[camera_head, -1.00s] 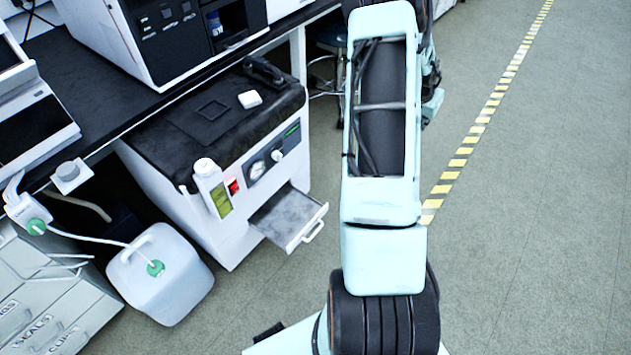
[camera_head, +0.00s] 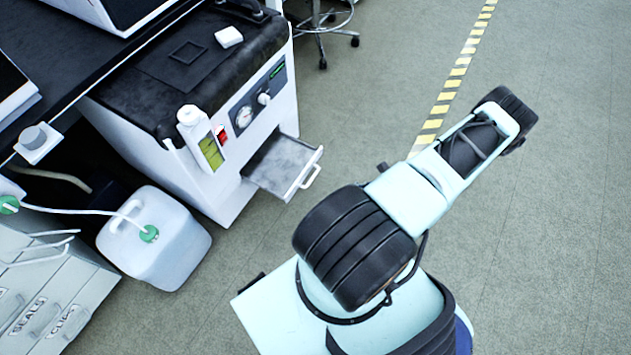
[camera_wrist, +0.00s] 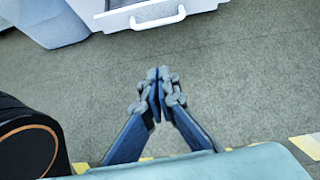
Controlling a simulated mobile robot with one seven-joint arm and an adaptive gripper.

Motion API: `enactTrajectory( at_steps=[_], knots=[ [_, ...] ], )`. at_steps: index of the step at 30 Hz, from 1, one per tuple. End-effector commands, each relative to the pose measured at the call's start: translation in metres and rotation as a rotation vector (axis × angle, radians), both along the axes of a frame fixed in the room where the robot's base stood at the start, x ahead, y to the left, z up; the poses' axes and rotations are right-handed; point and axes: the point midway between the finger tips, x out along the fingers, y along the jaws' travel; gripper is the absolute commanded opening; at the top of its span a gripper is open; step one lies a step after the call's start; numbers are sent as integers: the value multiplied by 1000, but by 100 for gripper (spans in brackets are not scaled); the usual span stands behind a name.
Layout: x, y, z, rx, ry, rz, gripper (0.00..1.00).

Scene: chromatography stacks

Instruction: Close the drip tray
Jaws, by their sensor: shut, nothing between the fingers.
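The drip tray (camera_head: 275,165) is a shallow grey tray with a white front and handle, sticking out of the lower front of a white machine (camera_head: 215,195). Its white front and handle (camera_wrist: 158,18) show at the top of the wrist view. My gripper (camera_wrist: 159,72) is shut and empty in the wrist view. It is over bare floor, apart from the tray, which lies beyond the fingertips. In the head view my arm reaches to the upper right, and the gripper itself does not show there.
A white jug (camera_head: 155,245) with a green cap and tube stands on the floor left of the machine. Labelled drawers (camera_head: 45,310) are at the lower left. A stool (camera_head: 325,20) stands behind. The floor (camera_head: 540,210) to the right is open.

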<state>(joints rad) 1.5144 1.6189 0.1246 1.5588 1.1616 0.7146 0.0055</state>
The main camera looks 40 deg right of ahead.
Motion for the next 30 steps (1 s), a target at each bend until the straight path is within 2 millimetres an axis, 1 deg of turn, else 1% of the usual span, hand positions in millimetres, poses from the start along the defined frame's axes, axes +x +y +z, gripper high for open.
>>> enactTrajectory(
  at_steps=[3,8,11,21,22,24,27,30],
  knots=[
    [4,1,-3,25,-25,-50,0],
    [15,6,-12,27,-29,-53,0],
    [27,12,-24,28,-28,-51,0],
    [77,34,-71,27,-27,-49,0],
    [83,35,-66,25,-27,-49,0],
    [92,39,-62,26,-27,-50,0],
    [102,43,-60,26,-26,-51,0],
    [107,46,-59,25,-25,-50,0]
  ],
)
